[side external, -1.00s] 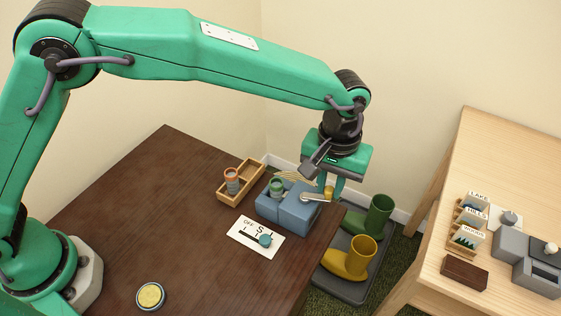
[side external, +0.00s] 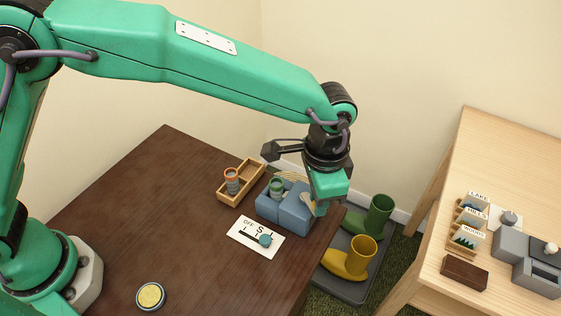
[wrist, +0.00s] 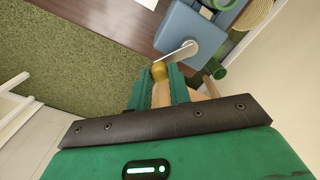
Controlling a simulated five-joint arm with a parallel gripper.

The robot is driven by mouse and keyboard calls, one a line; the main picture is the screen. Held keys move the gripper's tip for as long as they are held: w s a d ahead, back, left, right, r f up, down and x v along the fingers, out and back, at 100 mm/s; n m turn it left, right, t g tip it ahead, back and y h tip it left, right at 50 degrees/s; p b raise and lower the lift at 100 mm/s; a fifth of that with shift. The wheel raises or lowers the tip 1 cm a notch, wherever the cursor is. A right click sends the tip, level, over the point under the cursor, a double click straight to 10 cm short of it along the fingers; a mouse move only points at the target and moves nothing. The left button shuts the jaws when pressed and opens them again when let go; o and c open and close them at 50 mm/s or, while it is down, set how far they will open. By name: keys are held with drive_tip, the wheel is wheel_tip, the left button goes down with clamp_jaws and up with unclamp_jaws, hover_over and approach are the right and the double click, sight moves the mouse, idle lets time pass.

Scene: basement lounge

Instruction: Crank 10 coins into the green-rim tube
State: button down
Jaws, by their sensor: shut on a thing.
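The blue coin machine (side external: 292,212) stands near the right end of the dark table. The green-rim tube (side external: 277,188) stands upright at its left part; the coins inside cannot be counted. A pale metal crank arm (side external: 305,197) is on the machine's right side; it also shows in the wrist view (wrist: 178,52). My gripper (side external: 320,210) is shut on the crank's gold knob (wrist: 159,70), which sits between the fingertips in the wrist view (wrist: 160,82). In the side view the gripper hides the knob.
An orange-rim tube (side external: 232,178) stands in a wooden tray (side external: 228,199) left of the machine. A white card with a slider (side external: 255,240) lies in front. A round yellow-topped disc (side external: 151,296) is at the near edge. Boots (side external: 349,260) stand on the floor tray at right.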

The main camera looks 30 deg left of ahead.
drive_tip(key=m, duration=0.2)
drive_tip(key=s+a+m, duration=0.1)
drive_tip(key=m, duration=0.1)
drive_tip(key=shift+s+a+m, duration=0.1)
drive_tip(key=shift+a+m, duration=0.05)
drive_tip(key=shift+m, duration=0.15)
drive_tip(key=shift+s+a+m, duration=0.15)
drive_tip(key=shift+a+m, duration=0.25)
drive_tip(key=shift+m, duration=0.75)
drive_tip(key=shift+s+a+m, duration=0.15)
drive_tip(key=shift+a+m, duration=0.25)
drive_tip(key=shift+m, duration=0.75)
drive_tip(key=c, duration=1.3)
unclamp_jaws()
wheel_tip(320, 180, up, 8)
drive_tip(key=shift+f, duration=0.1)
